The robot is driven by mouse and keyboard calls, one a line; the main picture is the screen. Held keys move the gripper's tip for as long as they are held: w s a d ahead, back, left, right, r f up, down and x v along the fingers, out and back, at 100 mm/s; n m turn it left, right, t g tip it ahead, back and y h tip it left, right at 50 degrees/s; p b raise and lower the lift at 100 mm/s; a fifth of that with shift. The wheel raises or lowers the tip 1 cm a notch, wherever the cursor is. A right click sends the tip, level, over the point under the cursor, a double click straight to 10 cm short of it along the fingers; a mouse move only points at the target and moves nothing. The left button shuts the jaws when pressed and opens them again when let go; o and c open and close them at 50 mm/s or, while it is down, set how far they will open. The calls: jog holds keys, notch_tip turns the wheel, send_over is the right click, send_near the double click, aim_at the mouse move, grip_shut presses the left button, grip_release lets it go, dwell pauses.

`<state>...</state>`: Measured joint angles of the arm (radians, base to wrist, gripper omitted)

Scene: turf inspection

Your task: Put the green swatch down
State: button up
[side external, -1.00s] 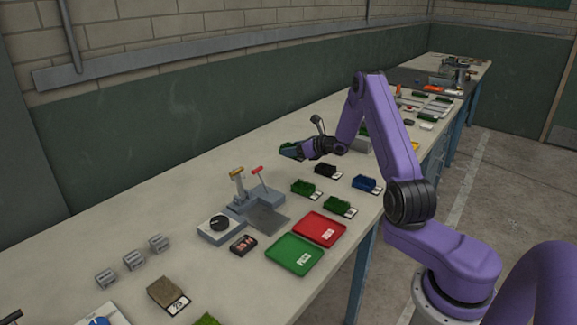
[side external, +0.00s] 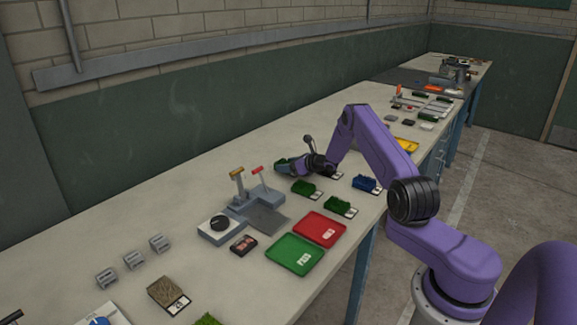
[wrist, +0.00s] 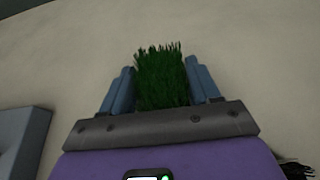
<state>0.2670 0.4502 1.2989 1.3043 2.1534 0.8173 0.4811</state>
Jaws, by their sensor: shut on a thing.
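The green swatch (wrist: 162,76) is a tuft of dark green turf, held between the blue fingers in the wrist view. My gripper (wrist: 161,80) is shut on it. In the side view my gripper (side external: 287,165) is low over the bench, left of the swatch row, with a bit of the green swatch (side external: 283,160) showing at its tip. Whether the swatch touches the bench top cannot be told.
Two green swatches (side external: 304,188) (side external: 340,206) and a blue one (side external: 366,184) lie with labels near my gripper. A red tray (side external: 319,229) and a green tray (side external: 295,255) lie in front. A lever device (side external: 245,205) stands left. Bare bench (side external: 215,170) lies behind.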

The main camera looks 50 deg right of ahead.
jog(key=shift+f, duration=0.1)
jog(key=o, duration=1.1)
